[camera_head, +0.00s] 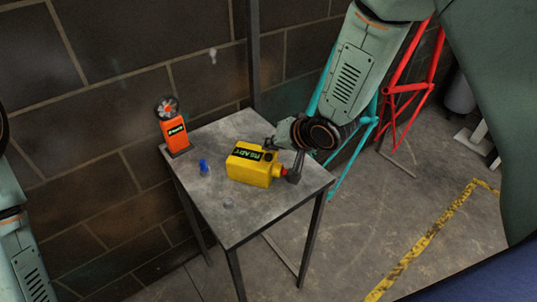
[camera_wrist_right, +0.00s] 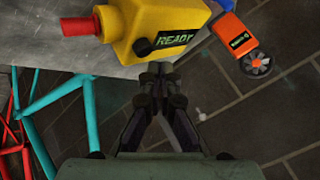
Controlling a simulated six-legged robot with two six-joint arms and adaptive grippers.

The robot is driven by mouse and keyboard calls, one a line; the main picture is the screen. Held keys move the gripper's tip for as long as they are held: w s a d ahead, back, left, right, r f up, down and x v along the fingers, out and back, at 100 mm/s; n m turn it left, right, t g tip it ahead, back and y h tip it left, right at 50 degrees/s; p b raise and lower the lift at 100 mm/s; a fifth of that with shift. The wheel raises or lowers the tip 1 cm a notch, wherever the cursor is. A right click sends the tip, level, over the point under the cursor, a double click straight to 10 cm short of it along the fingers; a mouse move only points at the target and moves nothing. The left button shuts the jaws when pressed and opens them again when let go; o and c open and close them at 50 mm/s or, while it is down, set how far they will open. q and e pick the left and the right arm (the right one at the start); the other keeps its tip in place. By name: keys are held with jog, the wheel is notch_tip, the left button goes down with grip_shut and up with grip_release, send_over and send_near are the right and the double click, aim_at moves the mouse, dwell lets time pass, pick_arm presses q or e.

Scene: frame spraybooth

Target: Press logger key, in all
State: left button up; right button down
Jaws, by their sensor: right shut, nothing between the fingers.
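A yellow box (camera_head: 240,174) with a dark READY display (camera_head: 246,153) lies on the grey table and has a red cylinder (camera_head: 281,172) at its right end. In the right wrist view the yellow box (camera_wrist_right: 160,17) shows a small black round part (camera_wrist_right: 142,47) beside its display. My right gripper (camera_head: 270,143) is shut and empty, at the back right edge of the box. In the wrist view its fingertips (camera_wrist_right: 160,72) are just below the box's display side; whether they touch it I cannot tell. My left gripper is out of view; only part of its arm shows.
An orange device (camera_head: 175,133) with a small fan stands at the table's back left corner. A small blue object (camera_head: 204,166) is left of the yellow box. The front of the table (camera_head: 232,224) is mostly clear. Turquoise and red frames (camera_head: 407,88) stand behind, right.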

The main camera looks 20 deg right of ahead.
aim_at(271, 157)
dwell(0.4)
jog(key=shift+f, duration=0.45)
jog(key=shift+f, duration=0.55)
dwell(0.7)
jog(key=shift+r, duration=0.15)
jog(key=shift+r+p, duration=0.8)
jog(key=shift+r, duration=0.05)
notch_tip(271, 157, up, 5)
jog(key=p, duration=0.5)
jog(key=shift+r, duration=0.1)
